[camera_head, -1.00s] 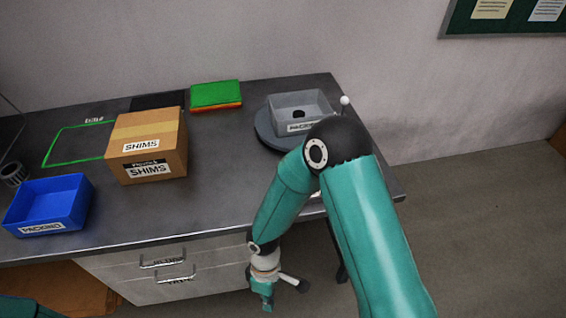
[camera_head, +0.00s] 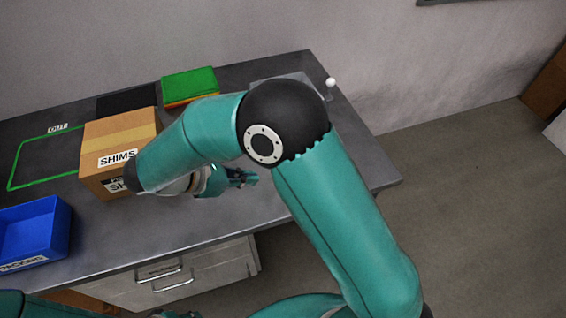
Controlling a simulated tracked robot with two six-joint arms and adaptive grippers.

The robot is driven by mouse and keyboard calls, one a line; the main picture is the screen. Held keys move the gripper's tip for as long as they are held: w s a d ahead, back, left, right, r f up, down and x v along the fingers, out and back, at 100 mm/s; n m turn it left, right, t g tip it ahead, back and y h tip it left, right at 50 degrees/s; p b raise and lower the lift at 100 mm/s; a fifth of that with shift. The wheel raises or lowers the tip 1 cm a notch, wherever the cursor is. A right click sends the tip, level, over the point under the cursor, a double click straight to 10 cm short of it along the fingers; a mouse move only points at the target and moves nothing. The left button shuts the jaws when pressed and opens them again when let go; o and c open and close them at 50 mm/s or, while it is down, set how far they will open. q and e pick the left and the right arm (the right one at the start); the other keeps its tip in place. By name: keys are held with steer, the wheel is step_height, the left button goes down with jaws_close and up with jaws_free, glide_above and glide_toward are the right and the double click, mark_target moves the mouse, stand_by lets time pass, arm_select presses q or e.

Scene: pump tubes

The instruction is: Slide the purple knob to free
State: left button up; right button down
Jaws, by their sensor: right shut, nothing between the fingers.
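I see no purple knob in this view. My right gripper (camera_head: 246,178) is shut and empty. It is over the dark table (camera_head: 232,222), to the right of the cardboard SHIMS box (camera_head: 118,140), with its fingers pointing right. My right arm's wrist covers the lower right part of that box. My left gripper is not in view.
A blue bin (camera_head: 38,228) stands at the front left, near a green outline (camera_head: 14,160). Green and orange pads (camera_head: 190,84) lie at the back. A white ball on a post (camera_head: 330,83) stands at the back right. The grey tray beside it is mostly hidden behind my arm.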

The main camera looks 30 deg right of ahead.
steer(key=x, duration=0.3)
steer(key=p+x, duration=0.1)
steer(key=x, duration=0.5)
steer(key=shift+w+f, duration=0.2)
steer(key=shift+f, duration=0.2)
steer(key=d, duration=0.1)
steer(key=d+p, duration=0.1)
steer(key=shift+d+r, duration=0.25)
steer(key=shift+r, duration=0.05)
steer(key=shift+d+p, duration=0.35)
steer(key=shift+d, duration=0.35)
